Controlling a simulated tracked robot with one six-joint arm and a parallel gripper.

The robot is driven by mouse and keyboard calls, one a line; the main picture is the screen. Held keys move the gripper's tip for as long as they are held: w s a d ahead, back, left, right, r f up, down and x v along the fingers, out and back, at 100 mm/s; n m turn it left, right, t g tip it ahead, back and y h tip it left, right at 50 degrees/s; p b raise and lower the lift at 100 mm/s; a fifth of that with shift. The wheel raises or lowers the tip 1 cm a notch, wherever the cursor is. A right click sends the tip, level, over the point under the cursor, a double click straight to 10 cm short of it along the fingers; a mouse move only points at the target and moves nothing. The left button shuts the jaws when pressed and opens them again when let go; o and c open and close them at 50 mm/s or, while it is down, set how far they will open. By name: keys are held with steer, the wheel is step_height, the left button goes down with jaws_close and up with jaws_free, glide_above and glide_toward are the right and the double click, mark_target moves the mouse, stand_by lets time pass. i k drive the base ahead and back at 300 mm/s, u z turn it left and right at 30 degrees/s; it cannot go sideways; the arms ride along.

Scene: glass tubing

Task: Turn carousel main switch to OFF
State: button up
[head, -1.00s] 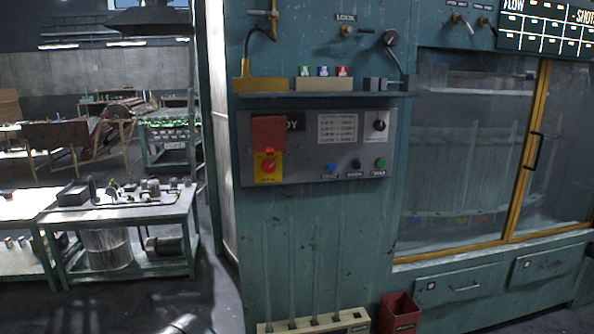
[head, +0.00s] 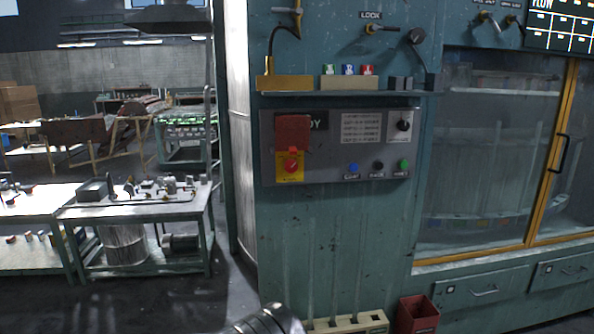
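A red rotary switch (head: 291,166) on a yellow plate (head: 290,180) sits at the lower left of a grey control panel (head: 340,175). The panel is on the front of a teal machine cabinet (head: 340,240). The switch is too small to read its position. A rounded grey metal part at the bottom edge seems to be my arm; my gripper's fingers are not in view.
The panel also carries a black knob (head: 404,125) and blue (head: 353,168), black (head: 378,165) and green (head: 404,164) buttons. A shelf (head: 350,93) juts out above it. A red bin (head: 418,314) and a pale slotted rack (head: 350,322) stand below. Workbenches are at left.

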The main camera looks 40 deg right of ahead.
mark_target(291, 166)
steer(key=u, duration=0.05)
steer(key=i, duration=1)
steer(key=z, duration=0.05)
